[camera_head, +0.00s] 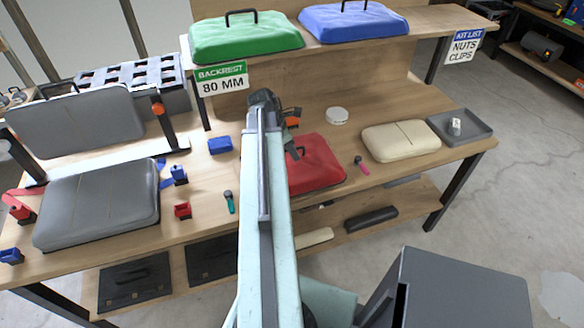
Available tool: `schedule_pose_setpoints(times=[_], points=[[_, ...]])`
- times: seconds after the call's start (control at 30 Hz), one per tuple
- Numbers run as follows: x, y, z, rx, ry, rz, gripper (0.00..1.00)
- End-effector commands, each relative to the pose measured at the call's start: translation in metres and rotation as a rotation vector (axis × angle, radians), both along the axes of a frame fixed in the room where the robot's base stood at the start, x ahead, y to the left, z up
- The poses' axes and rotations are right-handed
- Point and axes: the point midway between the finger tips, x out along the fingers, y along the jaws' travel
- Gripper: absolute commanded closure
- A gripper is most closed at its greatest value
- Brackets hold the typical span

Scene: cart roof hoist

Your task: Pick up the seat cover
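Several padded covers are in view, and I cannot tell which one is the seat cover. A red cover (318,168) with a dark handle lies on the workbench, its left part hidden behind my arm. A cream cover (401,140) with a seam lies flat to its right. A green cover (245,39) and a blue cover (352,20), both with black handles, lie on the upper shelf. My gripper (291,120) is above the bench, to the upper left of the red cover in the picture. Its fingers are small and partly hidden, so their opening is unclear.
A grey seat (98,204) and backrest (82,127) stand on the left of the bench (215,180). A grey tray (470,127) is at the right end. Small coloured clips, a blue block (220,145) and a white disc (337,116) lie between. Dark panels lie on the lower shelf.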

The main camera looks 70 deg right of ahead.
Motion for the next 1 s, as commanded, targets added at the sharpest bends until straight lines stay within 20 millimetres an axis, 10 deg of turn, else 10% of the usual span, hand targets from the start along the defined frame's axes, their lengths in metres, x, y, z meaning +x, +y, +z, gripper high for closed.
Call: schedule_pose_setpoints(times=[0.17, 0.33, 1.0], points=[[-0.0003, -0.0001, 0.0009, 0.0, 0.0, 0.0, 0.62], [-0.0003, -0.0001, 0.001, 0.0, 0.0, -0.001, 1.0], [-0.0009, -0.0002, 0.001, -0.001, 0.0, -0.002, 1.0]])
